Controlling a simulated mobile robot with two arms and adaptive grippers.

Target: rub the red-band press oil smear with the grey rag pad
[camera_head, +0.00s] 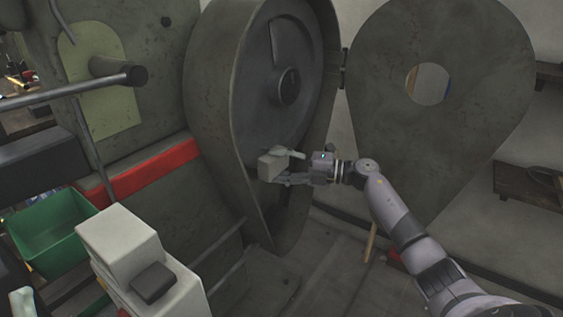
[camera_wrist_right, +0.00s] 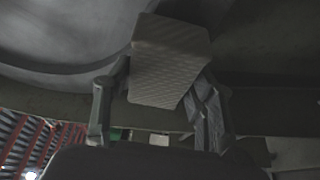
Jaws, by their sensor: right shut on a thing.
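The grey rag pad (camera_head: 270,168) is a small pale block at the end of my right gripper (camera_head: 289,167). The right gripper is shut on it, in front of the lower part of the press's open round guard housing. In the right wrist view the pad (camera_wrist_right: 170,65) shows a ribbed face between the two fingers (camera_wrist_right: 158,98). The press (camera_head: 215,110) is dark green-grey, with a red band (camera_head: 155,170) to the left of the housing. I cannot make out the oil smear. A pale tip at the lower left edge may be my left gripper (camera_head: 22,300); its jaws are unclear.
The guard door (camera_head: 455,125) hangs open to the right, with a round hole in it. A green bin (camera_head: 50,232) is at left, near a dark bar (camera_head: 70,88). A pale boxy form (camera_head: 125,245) stands at the lower left. A shelf (camera_head: 535,185) is at right.

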